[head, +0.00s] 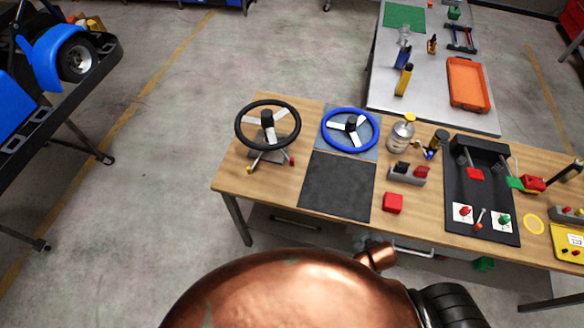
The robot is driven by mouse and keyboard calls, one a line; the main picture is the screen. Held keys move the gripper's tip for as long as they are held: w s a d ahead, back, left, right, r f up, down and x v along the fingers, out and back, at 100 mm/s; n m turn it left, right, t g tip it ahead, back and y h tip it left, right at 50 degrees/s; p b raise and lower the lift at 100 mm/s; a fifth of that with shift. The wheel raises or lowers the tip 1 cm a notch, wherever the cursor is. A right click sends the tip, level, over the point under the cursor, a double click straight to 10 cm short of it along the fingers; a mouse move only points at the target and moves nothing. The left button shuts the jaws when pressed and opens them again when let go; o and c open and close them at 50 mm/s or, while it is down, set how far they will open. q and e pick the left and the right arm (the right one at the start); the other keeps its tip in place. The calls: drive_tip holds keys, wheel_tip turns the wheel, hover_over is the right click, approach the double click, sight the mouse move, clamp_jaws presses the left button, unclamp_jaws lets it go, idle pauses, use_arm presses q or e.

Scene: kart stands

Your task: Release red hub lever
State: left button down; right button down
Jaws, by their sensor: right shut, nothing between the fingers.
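A black steering wheel (245,141) stands tilted on a small hub stand at the left end of the wooden bench. Low on this stand, a red-tipped lever (291,161) sticks out to the right and a yellow-tipped one (249,170) to the left. The wheel rim partly hides the hub. My left gripper is not in view.
A blue steering wheel (327,143) lies beside the black one, above a dark mat (337,187). A red block (393,203), a metal can (400,136) and a black tray (450,180) stand further right. A kart stand (95,95) is at left. Open floor lies between.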

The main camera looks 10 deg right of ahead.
wheel_tip(320, 180, up, 8)
drive_tip(key=w+t, duration=0.1)
drive_tip(key=w+a+n+t, duration=0.1)
drive_tip(key=w+n, duration=0.1)
drive_tip(key=w, duration=0.1)
drive_tip(key=w+a+r+n+t, duration=0.1)
drive_tip(key=w+a+n+t, duration=0.1)
drive_tip(key=w, duration=0.1)
drive_tip(key=w+a+r+n+t, duration=0.1)
drive_tip(key=w+a+n, duration=0.1)
drive_tip(key=w+n, duration=0.1)
drive_tip(key=shift+w+a+r+t+y+p, duration=0.1)
drive_tip(key=shift+w+r+t+y+p, duration=0.1)
drive_tip(key=shift+t+y+p, duration=0.15)
drive_tip(key=w+a+n, duration=0.1)
drive_tip(key=w+a+r+n+t+y, duration=0.1)
drive_tip(key=a+n, duration=0.1)
drive_tip(key=w+a+r+n+t+y, duration=0.1)
drive_tip(key=a, duration=0.1)
drive_tip(key=shift+w+a+r+n+t, duration=0.2)
drive_tip(key=shift+w+a+n+t, duration=0.05)
drive_tip(key=shift+w+n, duration=0.05)
drive_tip(key=a+r+n+t+y, duration=0.3)
drive_tip(key=a+r+n+y, duration=0.15)
drive_tip(key=a+n, duration=0.4)
drive_tip(key=w+a+m+p, duration=0.1)
drive_tip(key=w+p, duration=0.1)
drive_tip(key=w, duration=1)
drive_tip(key=shift+a+p, duration=0.25)
drive_tip(key=shift+p, duration=0.15)
